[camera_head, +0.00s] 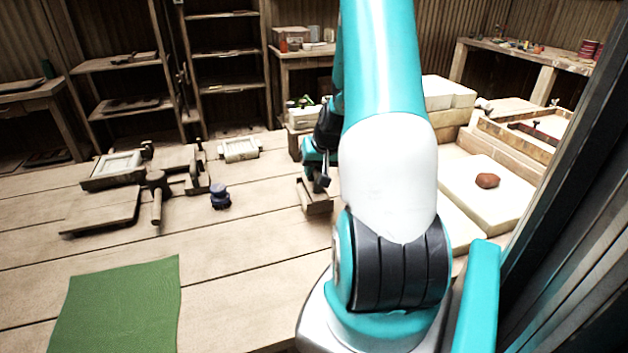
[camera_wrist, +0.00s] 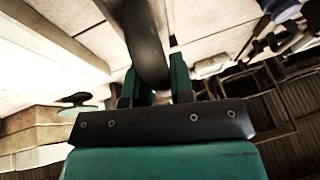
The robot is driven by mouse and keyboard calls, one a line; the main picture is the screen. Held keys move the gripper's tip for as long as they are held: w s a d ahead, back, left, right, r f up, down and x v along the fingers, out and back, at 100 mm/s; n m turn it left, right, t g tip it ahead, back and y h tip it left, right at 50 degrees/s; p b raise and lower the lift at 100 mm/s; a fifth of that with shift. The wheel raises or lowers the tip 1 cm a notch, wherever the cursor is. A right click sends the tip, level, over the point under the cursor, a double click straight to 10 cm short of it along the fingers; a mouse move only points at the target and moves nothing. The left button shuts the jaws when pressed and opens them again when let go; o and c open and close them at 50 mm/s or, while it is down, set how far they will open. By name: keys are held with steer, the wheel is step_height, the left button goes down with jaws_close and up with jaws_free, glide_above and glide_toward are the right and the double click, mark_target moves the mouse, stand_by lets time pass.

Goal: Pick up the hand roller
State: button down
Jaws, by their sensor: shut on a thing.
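My gripper (camera_wrist: 152,88) shows in the wrist view with its two teal fingers shut on a dark, rounded, elongated thing, which I take to be the hand roller (camera_wrist: 148,42). Only part of it shows, running up out of the picture between the fingers. In the head view my gripper (camera_head: 318,178) is low at the middle of the table, just above a small wooden stand (camera_head: 317,206). The roller is small and dark there and mostly hidden by my arm; I cannot tell whether it touches the stand.
The plank table (camera_head: 245,240) holds a mallet (camera_head: 157,196), a flat board (camera_head: 100,210), a wooden frame (camera_head: 114,165), a blue item (camera_head: 220,196) and a green cloth (camera_head: 120,305). A clay lump (camera_head: 487,180) lies on a pale slab at right. The table's front middle is clear.

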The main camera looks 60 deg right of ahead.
step_height(320, 180, up, 16)
steer(key=shift+f+p, duration=0.15)
steer(key=shift+p, duration=0.15)
